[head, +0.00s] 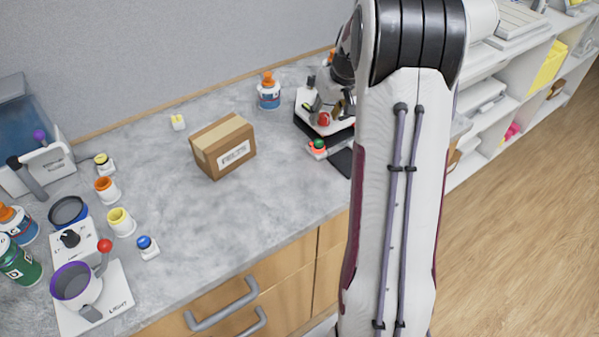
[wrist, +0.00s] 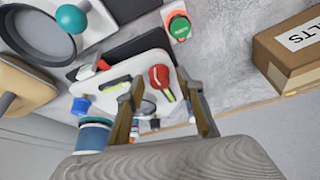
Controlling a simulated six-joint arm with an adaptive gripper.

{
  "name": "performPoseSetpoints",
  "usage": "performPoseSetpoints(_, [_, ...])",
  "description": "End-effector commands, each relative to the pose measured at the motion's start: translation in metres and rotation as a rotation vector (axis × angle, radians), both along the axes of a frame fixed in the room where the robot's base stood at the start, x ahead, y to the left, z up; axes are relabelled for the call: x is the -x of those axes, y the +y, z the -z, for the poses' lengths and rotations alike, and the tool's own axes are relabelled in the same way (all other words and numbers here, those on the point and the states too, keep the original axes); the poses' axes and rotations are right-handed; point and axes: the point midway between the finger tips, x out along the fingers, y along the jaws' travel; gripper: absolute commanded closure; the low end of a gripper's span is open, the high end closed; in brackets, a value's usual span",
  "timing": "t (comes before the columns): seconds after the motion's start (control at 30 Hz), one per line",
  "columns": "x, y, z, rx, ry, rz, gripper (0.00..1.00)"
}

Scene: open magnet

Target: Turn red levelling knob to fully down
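A white device (wrist: 150,60) stands on the counter under my gripper. A round red knob (wrist: 160,76) with a pointed end sits on its top; it also shows in the head view (head: 323,119), partly crowded by the gripper. My gripper (wrist: 166,90) is open, with one finger on each side of the knob's line. The red knob is in the gap between the fingertips, slightly toward the upper part of the wrist view. I see no clear contact, and the height gap cannot be told. A black-and-yellow lever (wrist: 115,84) lies left of the knob.
A green-topped red button (wrist: 179,27) stands close to the device. A cardboard box (head: 223,146) is left of it in the head view. The counter's middle (head: 230,215) is clear.

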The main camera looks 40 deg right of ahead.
Motion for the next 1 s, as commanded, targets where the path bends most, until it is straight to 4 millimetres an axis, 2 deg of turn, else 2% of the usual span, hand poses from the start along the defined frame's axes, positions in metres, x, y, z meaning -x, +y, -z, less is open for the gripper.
performPoseSetpoints(0.07, [0.0,-0.001,0.0,-0.001,-0.001,-0.026,0.63])
performPoseSetpoints(0.7, [0.03,0.003,-0.074,0.002,-0.001,-0.03,0.63])
performPoseSetpoints(1.0, [0.053,0.012,-0.054,-0.043,0.063,0.053,0.63])
